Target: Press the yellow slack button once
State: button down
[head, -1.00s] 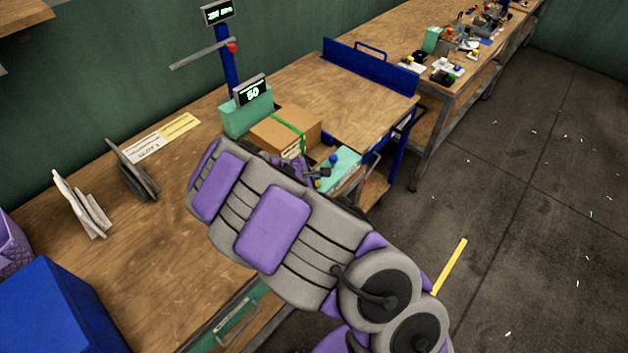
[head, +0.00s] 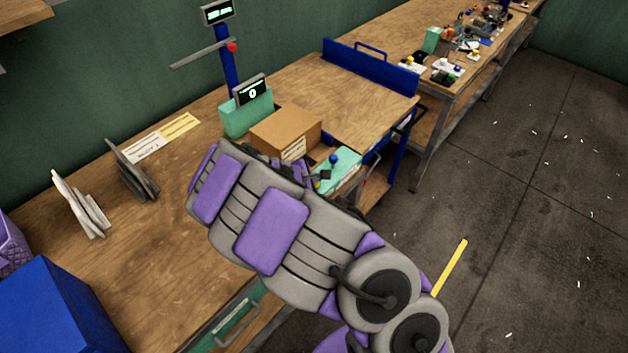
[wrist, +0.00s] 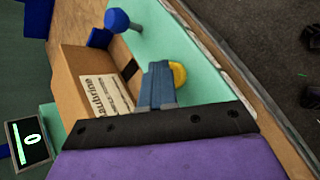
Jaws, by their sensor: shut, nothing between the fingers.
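The yellow button (wrist: 178,75) shows in the wrist view on a mint-green panel (wrist: 205,60), partly covered by my shut fingers. My gripper (wrist: 157,68) is shut and empty, with its tips right beside the button; I cannot tell whether they touch it. In the head view my gripper (head: 321,176) is small and mostly hidden by my arm, over the mint-green panel (head: 347,160). A blue knob (wrist: 117,20) stands on the same panel and also shows in the head view (head: 334,158).
A small display (head: 252,91) on a mint-green housing (head: 240,118) reads 0. A blue post (head: 229,70) carries a second display (head: 218,12). Grey racks (head: 132,175) and a blue bin (head: 55,310) stand on the bench at left. Open floor (head: 530,200) lies at right.

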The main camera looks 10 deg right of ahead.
jog(key=shift+r+p, duration=1.05)
jog(key=shift+r, duration=0.15)
jog(key=shift+r+p, duration=2.05)
jog(key=shift+r, duration=0.45)
